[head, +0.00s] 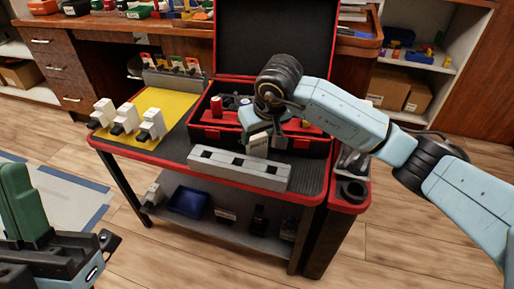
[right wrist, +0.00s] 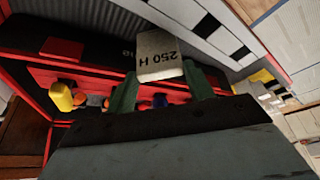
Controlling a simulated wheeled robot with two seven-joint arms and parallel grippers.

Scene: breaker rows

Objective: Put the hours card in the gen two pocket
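The hours card, a small pale card reading "250 H" (right wrist: 160,58), is between the green fingers of my right gripper (right wrist: 162,84). In the head view the card (head: 258,146) hangs just behind a long grey strip with dark slots (head: 240,168) at the cart's front; I cannot tell whether they touch. My right gripper (head: 265,125) is above the front of the open red and black case. No label naming the gen two pocket is readable. My left gripper (head: 22,205), with green fingers, is at the lower left, away from the cart; its opening is unclear.
The red-edged cart (head: 175,155) carries the open case (head: 310,143) with its raised lid behind. A yellow mat (head: 165,108) holds white and black breaker blocks (head: 152,124). A rack of cards (head: 172,75) stands behind it. The lower shelf holds a blue bin (head: 188,203).

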